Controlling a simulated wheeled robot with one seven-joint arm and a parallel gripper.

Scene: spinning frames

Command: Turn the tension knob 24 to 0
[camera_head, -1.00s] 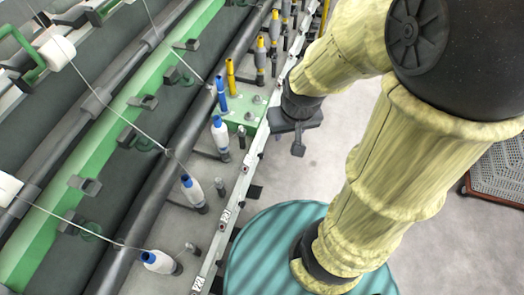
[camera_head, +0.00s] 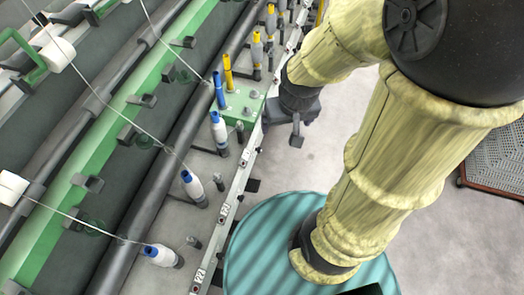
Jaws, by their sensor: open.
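Small dark upright knob-like posts stand along the pale rail, one near the lowest bobbin (camera_head: 194,242), one beside the middle bobbin (camera_head: 219,182) and one by the green box (camera_head: 240,130). I cannot tell which is tension knob 24. Number labels on the rail (camera_head: 225,212) are too small to read surely. The green box (camera_head: 225,113) carries grey round knobs (camera_head: 254,94) on top. My gripper (camera_head: 297,140) is dark, open and empty. It hangs over the floor just right of the rail and the green box, apart from the posts. Its fingertips are small and partly unclear.
White bobbins with blue tops (camera_head: 193,188) stand left of the rail, with yellow-topped ones (camera_head: 257,50) farther back. Thin threads cross to white rollers (camera_head: 57,56) at left. Bare floor (camera_head: 330,160) lies right of the rail. A brown-edged perforated panel (camera_head: 495,165) is at right.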

